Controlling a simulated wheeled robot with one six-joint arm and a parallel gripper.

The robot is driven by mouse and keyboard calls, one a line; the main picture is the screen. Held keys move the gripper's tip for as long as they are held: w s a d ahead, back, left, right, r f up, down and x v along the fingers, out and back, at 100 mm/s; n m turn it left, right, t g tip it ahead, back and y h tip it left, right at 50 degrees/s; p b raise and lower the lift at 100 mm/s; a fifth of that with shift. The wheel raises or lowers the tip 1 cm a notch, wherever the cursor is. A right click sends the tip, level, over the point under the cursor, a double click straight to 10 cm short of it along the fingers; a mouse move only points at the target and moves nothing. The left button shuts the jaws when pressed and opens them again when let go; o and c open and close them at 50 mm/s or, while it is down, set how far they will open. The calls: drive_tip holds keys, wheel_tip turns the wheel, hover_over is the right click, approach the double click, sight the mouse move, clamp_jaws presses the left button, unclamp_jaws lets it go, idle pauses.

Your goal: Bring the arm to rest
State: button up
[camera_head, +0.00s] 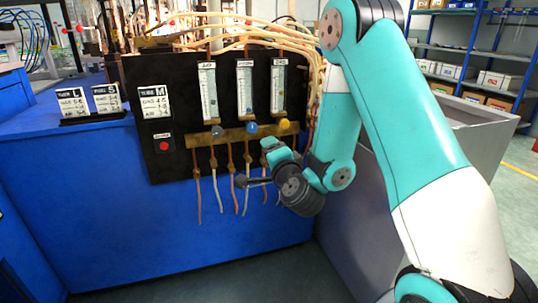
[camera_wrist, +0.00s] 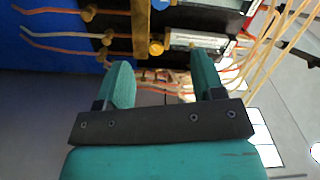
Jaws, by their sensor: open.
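My teal arm reaches in from the right in the head view and bends down in front of the black gauge panel (camera_head: 181,80). My gripper (camera_head: 242,182) is near the panel's lower edge, in front of the hanging tubes; its fingers are small and partly hidden there. In the wrist view my gripper (camera_wrist: 160,85) shows two teal fingers spread apart with nothing held between them. Beyond the fingers are brass fittings, a gauge and orange tubes; I cannot tell whether the fingers touch any of them.
The panel has three flow gauges with a grey knob (camera_head: 217,131), a blue knob (camera_head: 251,128) and a yellow knob (camera_head: 285,124). A red button (camera_head: 163,146) is at its lower left. Label cards (camera_head: 73,103) stand on the blue bench (camera_head: 100,220). A grey cabinet (camera_head: 365,235) stands right.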

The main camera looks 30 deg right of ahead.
drive_tip(key=shift+a, duration=0.1)
drive_tip(key=s+a+r+n+g+y, duration=0.25)
drive_tip(key=a+n+y, duration=0.4)
drive_tip(key=a, duration=0.35)
drive_tip(key=s+a+r+n+g+y, duration=0.2)
drive_tip(key=s+a+n+g+y, duration=0.2)
drive_tip(key=a+n+y, duration=0.35)
drive_tip(key=s+a+r+n+g+h, duration=0.1)
drive_tip(key=s+a+n+g+h, duration=0.3)
drive_tip(key=s, duration=0.7)
drive_tip(key=s+d+n+g+h, duration=0.1)
drive_tip(key=s+n+g, duration=0.6)
drive_tip(key=s, duration=0.3)
wheel_tip(320, 180, up, 29)
drive_tip(key=p, duration=2.8)
drive_tip(key=shift+s+p, duration=0.35)
drive_tip(key=shift+s, duration=0.1)
drive_tip(key=shift+f, duration=0.1)
